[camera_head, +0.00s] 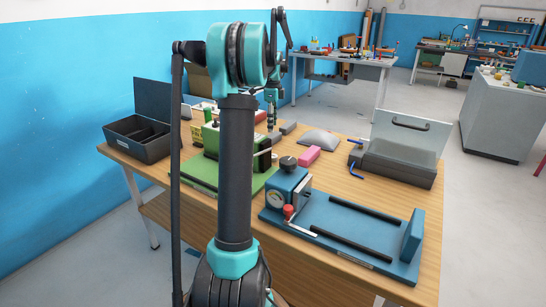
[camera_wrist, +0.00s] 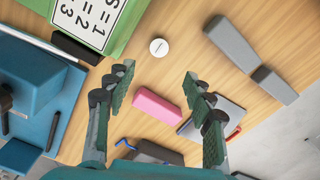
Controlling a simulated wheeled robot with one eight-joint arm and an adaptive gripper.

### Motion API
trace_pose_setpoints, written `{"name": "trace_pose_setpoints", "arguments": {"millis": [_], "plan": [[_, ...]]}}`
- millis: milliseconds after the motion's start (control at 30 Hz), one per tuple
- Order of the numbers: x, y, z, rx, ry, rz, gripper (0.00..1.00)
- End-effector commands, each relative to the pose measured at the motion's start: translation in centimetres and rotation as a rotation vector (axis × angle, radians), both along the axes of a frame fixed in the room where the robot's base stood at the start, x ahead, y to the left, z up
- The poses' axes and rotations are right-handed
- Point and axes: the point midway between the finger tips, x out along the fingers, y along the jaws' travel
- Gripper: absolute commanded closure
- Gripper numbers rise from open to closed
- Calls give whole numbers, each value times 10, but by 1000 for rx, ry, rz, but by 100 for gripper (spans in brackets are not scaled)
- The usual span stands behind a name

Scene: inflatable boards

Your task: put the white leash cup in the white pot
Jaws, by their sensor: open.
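A small white round piece with a dark line across its top (camera_wrist: 159,47) lies on the wooden table in the wrist view. It may be the white leash cup, but I cannot be sure. I cannot clearly make out a white pot in either view. My gripper (camera_wrist: 158,74) is open and empty, its two fingers apart, with the white piece beyond the fingertips and between their lines.
A pink block (camera_wrist: 157,105) lies between the fingers in the picture; grey blocks (camera_wrist: 232,42) lie to the right. A green board (camera_head: 265,178), a blue board with rails (camera_head: 350,225), a grey case (camera_head: 395,165) and a dark open box (camera_head: 140,140) crowd the table (camera_head: 270,250).

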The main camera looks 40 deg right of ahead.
Motion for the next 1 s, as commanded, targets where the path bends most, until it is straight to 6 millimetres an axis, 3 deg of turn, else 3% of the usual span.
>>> {"name": "trace_pose_setpoints", "arguments": {"millis": [400, 733, 1000], "plan": [[0, 0, -81, 0, 0, 1, 47], [-1, -1, -106, 0, 0, 1, 47], [-3, -2, -142, 0, 0, 1, 47]]}}
